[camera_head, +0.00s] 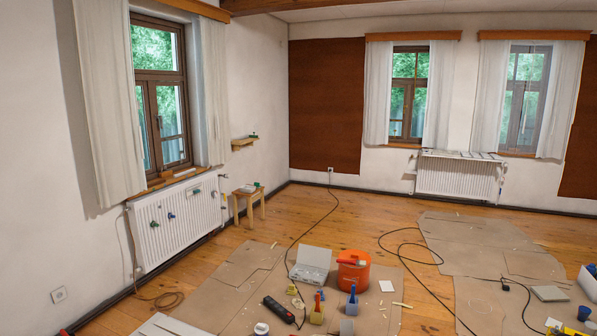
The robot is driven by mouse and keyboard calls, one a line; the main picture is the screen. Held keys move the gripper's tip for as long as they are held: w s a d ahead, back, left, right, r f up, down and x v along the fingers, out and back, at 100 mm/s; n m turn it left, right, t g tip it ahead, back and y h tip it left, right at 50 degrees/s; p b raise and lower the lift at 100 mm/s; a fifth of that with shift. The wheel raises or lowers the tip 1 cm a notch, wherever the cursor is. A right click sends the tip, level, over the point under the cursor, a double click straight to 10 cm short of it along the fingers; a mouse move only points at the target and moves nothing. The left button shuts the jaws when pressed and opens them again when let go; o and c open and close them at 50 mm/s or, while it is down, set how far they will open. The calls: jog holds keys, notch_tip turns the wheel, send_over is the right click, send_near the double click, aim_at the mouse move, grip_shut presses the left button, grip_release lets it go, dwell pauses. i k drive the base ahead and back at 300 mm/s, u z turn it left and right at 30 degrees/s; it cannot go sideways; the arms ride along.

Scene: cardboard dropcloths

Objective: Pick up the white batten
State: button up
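I cannot tell for certain which thing is the white batten. A small pale strip (402,305) lies on the cardboard, right of the orange bucket (353,273). A larger flat white piece (168,326) lies on the floor at the bottom left, cut off by the lower edge of the view. A small white square (387,286) lies between the bucket and the pale strip. My gripper is not in view.
Cardboard sheets (470,240) cover much of the wooden floor. A grey-white case (311,265), a black power strip (279,309) and several tools stand around the bucket. Black cables cross the floor. A wooden stool (249,203) stands by the left wall. Bare floor shows at the back.

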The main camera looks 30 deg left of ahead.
aim_at(192, 170)
jog(key=z, duration=0.15)
jog(key=k, duration=0.65)
jog(key=z, duration=0.25)
jog(key=i, duration=1.55)
jog(key=u, duration=0.5)
jog(key=i, duration=1.6)
jog(key=u, duration=0.3)
jog(key=i, duration=1.5)
jog(key=u, duration=0.25)
jog(key=i, duration=1.6)
jog(key=u, duration=0.35)
jog(key=i, duration=1.65)
jog(key=u, duration=0.55)
jog(key=i, duration=1.9)
jog(key=u, duration=1.25)
jog(key=i, duration=1.55)
jog(key=u, duration=0.85)
